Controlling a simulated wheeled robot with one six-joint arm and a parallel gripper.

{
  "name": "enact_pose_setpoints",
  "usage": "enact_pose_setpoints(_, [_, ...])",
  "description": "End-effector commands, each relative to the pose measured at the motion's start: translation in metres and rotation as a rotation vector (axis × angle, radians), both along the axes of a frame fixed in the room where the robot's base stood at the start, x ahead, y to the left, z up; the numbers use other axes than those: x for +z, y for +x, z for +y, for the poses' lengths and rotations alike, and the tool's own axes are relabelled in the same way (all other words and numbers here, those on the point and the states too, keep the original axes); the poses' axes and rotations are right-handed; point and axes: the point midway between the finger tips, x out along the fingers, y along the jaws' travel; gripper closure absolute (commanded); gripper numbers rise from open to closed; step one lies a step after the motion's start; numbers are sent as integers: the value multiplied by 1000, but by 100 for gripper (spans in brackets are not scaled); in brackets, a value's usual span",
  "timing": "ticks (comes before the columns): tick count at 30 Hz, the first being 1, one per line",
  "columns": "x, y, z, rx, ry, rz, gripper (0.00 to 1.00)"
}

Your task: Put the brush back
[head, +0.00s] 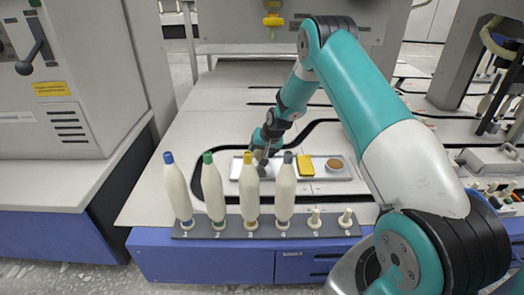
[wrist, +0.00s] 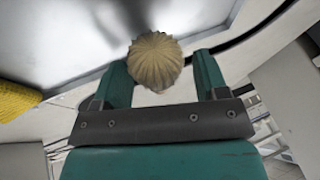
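My gripper (wrist: 162,62) points down over the left part of a shallow light tray (head: 350,177). Its two teal fingers stand apart in the wrist view. A round, ribbed tan tuft (wrist: 156,62), which looks like the brush's head, sits between them. It meets the left finger, and a thin light gap seems to show by the right one, so I cannot tell whether it is gripped. In the head view a dark grey shape (head: 262,169) hangs or stands under the gripper, perhaps part of the brush. Its lower end is hard to make out behind the bottles.
A yellow block (head: 305,165) and a small round brown-topped dish (head: 335,165) are in the tray's right part. In front, a dark rack (head: 300,231) holds several tall white bobbins with coloured tips; two pegs at its right are bare. Black track curves around the tray.

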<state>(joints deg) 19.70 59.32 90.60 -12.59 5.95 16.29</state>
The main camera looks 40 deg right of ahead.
Motion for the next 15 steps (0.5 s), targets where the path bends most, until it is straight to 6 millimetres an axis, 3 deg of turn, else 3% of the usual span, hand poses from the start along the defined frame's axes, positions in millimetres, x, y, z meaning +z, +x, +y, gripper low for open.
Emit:
enact_pose_setpoints(8, [2,0,0,0,0,0,34])
enact_pose_setpoints(15, [39,-14,-2,-1,-1,-2,34])
